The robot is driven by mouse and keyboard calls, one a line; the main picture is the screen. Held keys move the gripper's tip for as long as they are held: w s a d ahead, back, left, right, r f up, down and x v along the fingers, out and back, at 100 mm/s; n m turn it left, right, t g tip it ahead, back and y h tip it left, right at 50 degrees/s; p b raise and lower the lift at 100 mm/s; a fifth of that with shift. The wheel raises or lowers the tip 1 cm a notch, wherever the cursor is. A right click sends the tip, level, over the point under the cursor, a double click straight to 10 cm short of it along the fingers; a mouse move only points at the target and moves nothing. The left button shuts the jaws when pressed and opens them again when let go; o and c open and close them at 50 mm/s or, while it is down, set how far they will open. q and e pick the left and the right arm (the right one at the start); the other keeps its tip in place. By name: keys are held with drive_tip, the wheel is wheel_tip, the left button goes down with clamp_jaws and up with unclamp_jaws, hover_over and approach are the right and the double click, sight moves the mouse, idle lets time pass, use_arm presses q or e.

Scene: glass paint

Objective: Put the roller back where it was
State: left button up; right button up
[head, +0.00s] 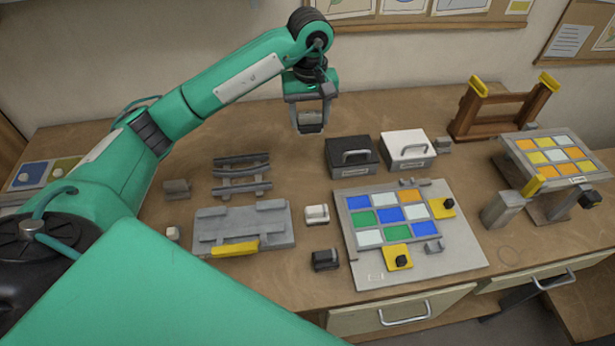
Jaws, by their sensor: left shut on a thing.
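My left gripper (310,127) hangs over the back of the table, left of the black box. It is shut on a small grey piece, which looks like the roller (310,117); the fingers hide part of it. The piece appears to be held above the table top. A grey rack with curved rails (242,176) stands to the left of the gripper. A grey tray (275,222) with a yellow block (235,248) at its front edge lies in front of the rack. My right gripper is not in view.
A black box (351,157) and a white box (408,150) with handles stand at the middle back. A panel of coloured glass squares (440,257) lies in front of them. A white block (316,214) and black block (325,259) sit beside it. A wooden frame (490,117) stands right.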

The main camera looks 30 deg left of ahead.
use_arm(q)
wheel_tip(320, 180, down, 15)
drive_tip(key=p, duration=0.5)
wheel_tip(320, 180, down, 3)
drive_tip(key=shift+s+f+p, duration=0.1)
drive_tip(key=shift+f+p, duration=0.1)
drive_tip(key=shift+p, duration=0.55)
drive_tip(key=shift+f, duration=0.35)
drive_tip(key=shift+f+b, duration=0.2)
drive_tip(key=shift+b, duration=0.1)
drive_tip(key=o, duration=1)
drive_tip(key=shift+c, duration=0.2)
drive_tip(key=shift+r, duration=0.1)
